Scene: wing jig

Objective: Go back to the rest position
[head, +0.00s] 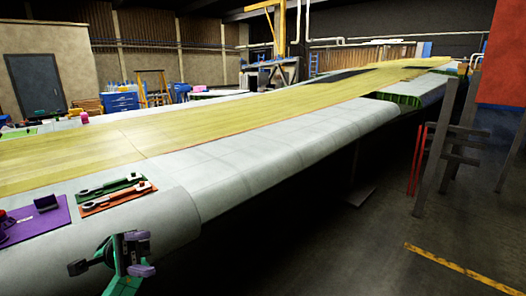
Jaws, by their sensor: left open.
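My left gripper (138,253) is at the bottom left of the head view, in front of the wing's rounded front edge. Its two purple-tipped fingers are apart and nothing shows between them. The long wing (265,152), with grey panels and a yellow-green upper surface, runs from the lower left to the far right. My right gripper is not in view.
On the wing's near end lie a green tray (99,192) and an orange tray (106,204), each with a tool. Grey posts (436,155) and a red panel (502,55) stand at right. Floor between is open.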

